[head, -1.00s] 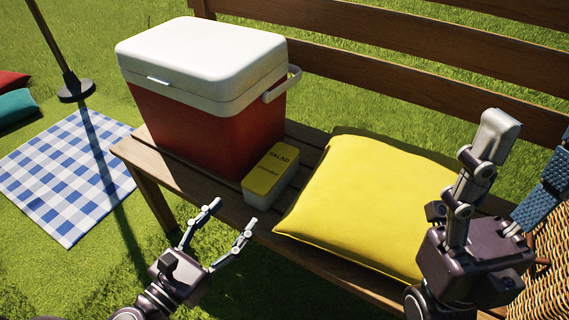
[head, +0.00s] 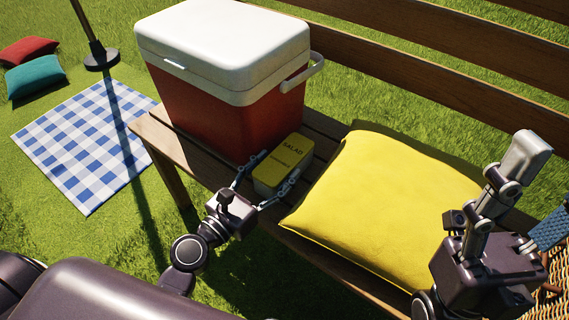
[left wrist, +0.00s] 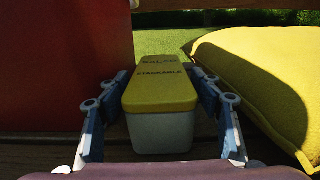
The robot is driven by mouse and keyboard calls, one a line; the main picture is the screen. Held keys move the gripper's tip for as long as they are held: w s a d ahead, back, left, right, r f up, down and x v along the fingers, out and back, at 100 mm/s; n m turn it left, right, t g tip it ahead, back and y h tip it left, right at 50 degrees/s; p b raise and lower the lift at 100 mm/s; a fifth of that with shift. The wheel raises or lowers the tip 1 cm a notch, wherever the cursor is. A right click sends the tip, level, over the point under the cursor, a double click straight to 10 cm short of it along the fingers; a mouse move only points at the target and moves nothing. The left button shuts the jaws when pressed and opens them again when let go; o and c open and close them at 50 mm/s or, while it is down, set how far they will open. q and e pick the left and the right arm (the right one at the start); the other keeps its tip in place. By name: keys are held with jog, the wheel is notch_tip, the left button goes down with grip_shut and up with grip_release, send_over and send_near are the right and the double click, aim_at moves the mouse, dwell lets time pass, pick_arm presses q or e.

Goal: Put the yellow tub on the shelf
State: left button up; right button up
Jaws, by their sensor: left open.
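The tub (head: 283,163) has a yellow lid marked SALAD and a pale body. It sits on the wooden bench between the cooler and the yellow cushion. My left gripper (head: 266,174) is open, with a finger on each side of the tub's near end. In the left wrist view the tub (left wrist: 160,95) stands between the two open fingers (left wrist: 160,115), with small gaps visible beside it. My right gripper (head: 530,190) is raised at the right, over the front of the bench, its fingers spread apart and nothing between them. No shelf can be made out.
A red cooler with a white lid (head: 225,50) stands close left of the tub. A yellow cushion (head: 385,205) lies close on its right. The bench backrest (head: 420,70) rises behind. A wicker basket (head: 558,270) is at the far right.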

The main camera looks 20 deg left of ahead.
aim_at(285, 157)
pick_arm(q)
jog(key=shift+x, duration=1.85)
jog(key=shift+r, duration=0.1)
jog(key=c, duration=1.3)
jog(key=shift+c, duration=0.2)
